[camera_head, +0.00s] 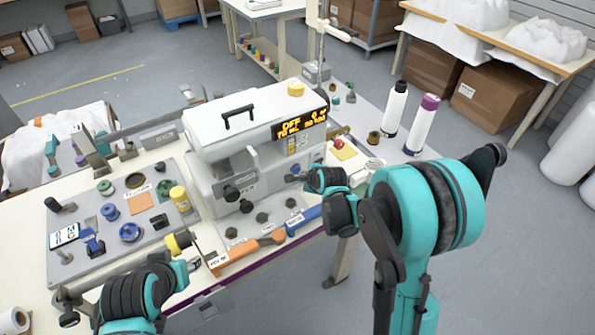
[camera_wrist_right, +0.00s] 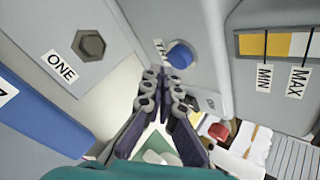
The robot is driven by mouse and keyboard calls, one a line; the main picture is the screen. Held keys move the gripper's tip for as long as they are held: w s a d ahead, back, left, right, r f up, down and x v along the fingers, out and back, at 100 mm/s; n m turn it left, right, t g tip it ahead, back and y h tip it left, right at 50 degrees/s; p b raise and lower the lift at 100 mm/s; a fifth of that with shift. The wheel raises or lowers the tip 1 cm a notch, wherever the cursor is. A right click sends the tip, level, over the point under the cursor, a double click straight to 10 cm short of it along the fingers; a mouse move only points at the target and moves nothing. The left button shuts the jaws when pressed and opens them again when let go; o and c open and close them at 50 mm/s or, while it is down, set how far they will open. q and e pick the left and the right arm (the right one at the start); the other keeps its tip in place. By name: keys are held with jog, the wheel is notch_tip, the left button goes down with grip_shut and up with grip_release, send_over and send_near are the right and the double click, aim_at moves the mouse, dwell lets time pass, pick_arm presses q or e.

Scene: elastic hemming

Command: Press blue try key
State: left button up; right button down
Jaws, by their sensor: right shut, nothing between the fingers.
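The blue try key (camera_wrist_right: 180,55) is a round blue button on the grey machine's wall in the right wrist view. The label beside it is partly hidden. In the head view a small blue spot on the machine, likely the same key (camera_head: 296,169), shows just left of my right gripper (camera_head: 312,181). In the right wrist view my right gripper (camera_wrist_right: 165,84) is shut and empty, its fingertips just short of the key. I cannot tell whether they touch it. My left gripper (camera_head: 190,265) is at the table's front edge at lower left; its jaws are unclear.
The white and grey machine (camera_head: 222,135) stands mid-table with a lit orange display (camera_head: 299,125). A hex knob labelled ONE (camera_wrist_right: 89,45) is beside the key. A blue-handled bar (camera_head: 303,220) and an orange one (camera_head: 245,252) lie in front.

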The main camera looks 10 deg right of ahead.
jog(key=shift+w, duration=0.1)
dwell(0.3)
jog(key=shift+w+a, duration=0.15)
jog(key=shift+w, duration=0.15)
jog(key=shift+w+a, duration=0.15)
jog(key=shift+w, duration=0.3)
dwell(0.7)
jog(key=shift+s, duration=0.1)
jog(key=shift+s+d, duration=0.25)
jog(key=shift+s, duration=0.5)
jog(key=s, duration=0.1)
jog(key=s+d, duration=0.1)
jog(key=s, duration=0.2)
jog(key=shift+s+d+b, duration=0.35)
jog(key=shift+d+b, duration=0.05)
dwell(0.7)
